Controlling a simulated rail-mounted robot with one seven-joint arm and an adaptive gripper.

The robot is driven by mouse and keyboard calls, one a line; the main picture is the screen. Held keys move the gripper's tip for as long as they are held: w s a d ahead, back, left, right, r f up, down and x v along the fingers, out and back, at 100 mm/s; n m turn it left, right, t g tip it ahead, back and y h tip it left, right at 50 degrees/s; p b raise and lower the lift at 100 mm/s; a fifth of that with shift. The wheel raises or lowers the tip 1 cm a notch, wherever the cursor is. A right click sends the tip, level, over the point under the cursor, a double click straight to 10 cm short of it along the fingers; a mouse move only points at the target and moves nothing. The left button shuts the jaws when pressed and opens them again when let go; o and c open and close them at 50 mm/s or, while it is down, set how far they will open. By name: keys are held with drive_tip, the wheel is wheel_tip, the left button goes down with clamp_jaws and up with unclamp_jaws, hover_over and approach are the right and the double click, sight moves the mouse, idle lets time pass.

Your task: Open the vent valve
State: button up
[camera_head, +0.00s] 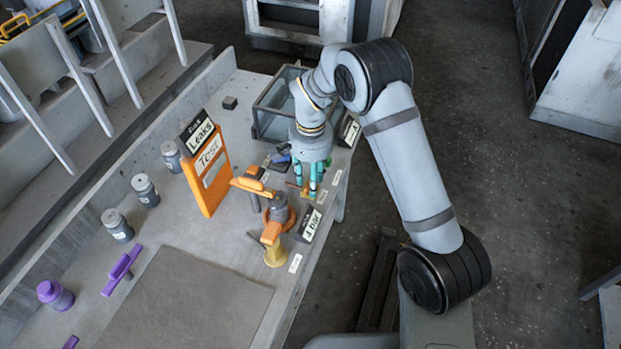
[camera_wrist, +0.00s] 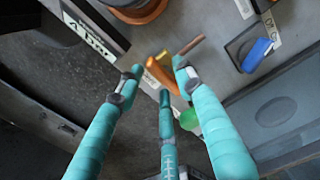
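My gripper (camera_head: 312,188) hangs over the right edge part of the workbench, with its teal fingers pointing down. In the wrist view the fingers of the gripper (camera_wrist: 155,72) are spread apart, and I see nothing clamped between them. A small yellow-orange part (camera_wrist: 159,70) with a brown rod (camera_wrist: 190,45) beside it lies among the fingertips; contact cannot be told. No readable label marks a vent valve. A grey and orange fitting (camera_head: 279,210) with an orange lever (camera_head: 250,186) stands left of the gripper. A yellow conical part (camera_head: 274,256) stands in front of it.
A "4 bar" sign (camera_head: 309,225) stands near the bench edge. An orange "Test" board (camera_head: 207,178) and a "Leaks" sign (camera_head: 197,131) stand left. A glass-sided box (camera_head: 270,105) is behind the gripper. A blue item (camera_wrist: 257,55) lies nearby. The mat (camera_head: 190,305) is bare.

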drive_tip(key=shift+c, duration=0.2)
drive_tip(key=c, duration=0.8)
clamp_jaws()
drive_tip(key=shift+n, duration=0.4)
drive_tip(key=n+b, duration=0.1)
drive_tip(key=n, duration=0.1)
drive_tip(key=shift+d+n, duration=0.15)
drive_tip(key=shift+n, duration=0.25)
drive_tip(key=n, duration=0.4)
drive_tip(key=shift+w+n, duration=0.15)
drive_tip(key=shift+n, duration=0.15)
drive_tip(key=n, duration=0.4)
drive_tip(key=shift+w+d, duration=0.1)
drive_tip(key=shift+w, duration=0.05)
drive_tip(key=shift+w+n, duration=0.1)
drive_tip(key=shift+n, duration=1.7)
